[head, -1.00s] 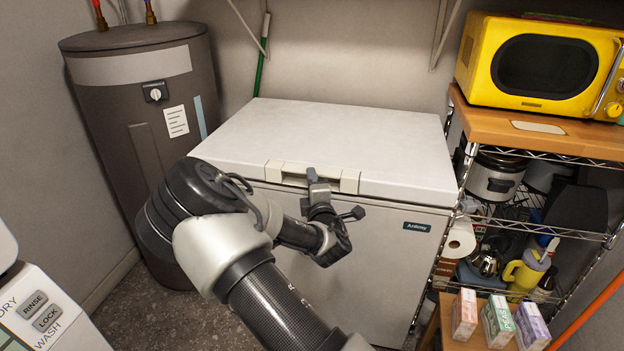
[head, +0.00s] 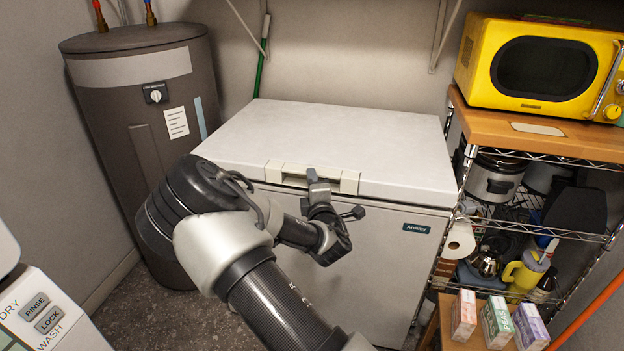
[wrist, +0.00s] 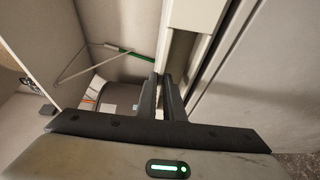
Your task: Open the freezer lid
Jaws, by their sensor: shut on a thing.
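The white chest freezer (head: 380,270) stands against the back wall, and its lid (head: 330,140) lies flat and looks closed. A cream handle (head: 348,182) with a recess sits at the middle of the lid's front edge. My gripper (head: 313,178) is at this handle, with its fingers at the recess. In the wrist view my gripper (wrist: 168,88) has its two fingers close together against the pale handle (wrist: 185,45), shut on it. The exact contact is partly hidden by the fingers.
A dark water heater (head: 140,120) stands left of the freezer. A wire shelf (head: 560,165) with a yellow microwave (head: 545,65) stands close on the right. Several small cartons (head: 497,322) sit at the lower right. The lid top is bare.

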